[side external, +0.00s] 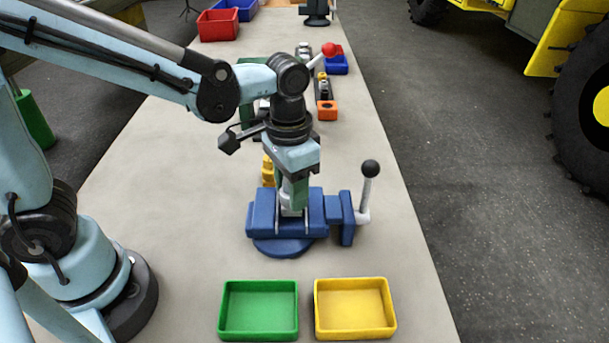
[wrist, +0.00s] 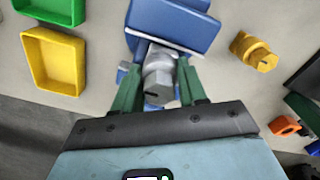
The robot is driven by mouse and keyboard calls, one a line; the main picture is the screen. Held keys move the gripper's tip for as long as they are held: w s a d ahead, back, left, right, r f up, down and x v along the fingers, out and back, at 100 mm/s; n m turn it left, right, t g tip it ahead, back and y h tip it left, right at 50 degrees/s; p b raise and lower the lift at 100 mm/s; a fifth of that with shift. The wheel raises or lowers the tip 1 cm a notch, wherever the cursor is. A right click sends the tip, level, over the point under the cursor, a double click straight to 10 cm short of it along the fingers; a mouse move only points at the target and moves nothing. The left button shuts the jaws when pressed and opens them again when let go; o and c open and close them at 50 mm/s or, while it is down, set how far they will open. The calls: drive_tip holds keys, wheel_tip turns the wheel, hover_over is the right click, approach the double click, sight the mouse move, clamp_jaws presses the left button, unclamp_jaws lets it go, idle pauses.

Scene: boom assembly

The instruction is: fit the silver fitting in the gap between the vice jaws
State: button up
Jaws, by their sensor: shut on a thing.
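The silver fitting (wrist: 158,75) is between the green fingers of my gripper (wrist: 158,92) in the wrist view. My gripper (side external: 294,203) points down over the blue vice (side external: 264,218) in the side external view and is shut on the fitting. The fitting's lower end (side external: 290,211) shows just at the gap between the vice jaws; I cannot tell how deep it sits. In the wrist view the vice (wrist: 165,22) lies just beyond the fitting. The fingers hide part of the fitting.
A green tray (side external: 258,333) and a yellow tray (side external: 355,332) stand in front of the vice. A brass-yellow fitting (wrist: 254,50) stands behind the vice. An orange block (side external: 327,110) lies farther back. The vice handle (side external: 367,190) rises at the right.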

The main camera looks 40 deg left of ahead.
drive_tip(key=shift+f, duration=0.45)
drive_tip(key=o, duration=1.1)
drive_tip(key=shift+r, duration=3.5)
drive_tip(key=shift+a, duration=0.1)
drive_tip(key=shift+s+a+f+n+t, duration=0.15)
drive_tip(key=shift+s+a+n+t, duration=0.35)
drive_tip(key=shift+a+t, duration=0.95)
drive_tip(key=shift+s+a+f+n+t, duration=0.1)
drive_tip(key=shift+s+a+n+t, duration=0.35)
drive_tip(key=shift+a+t, duration=1.05)
drive_tip(key=shift+s+a+f+n+t, duration=0.15)
drive_tip(key=shift+s+a+n+t, duration=0.35)
drive_tip(key=shift+a, duration=1.7)
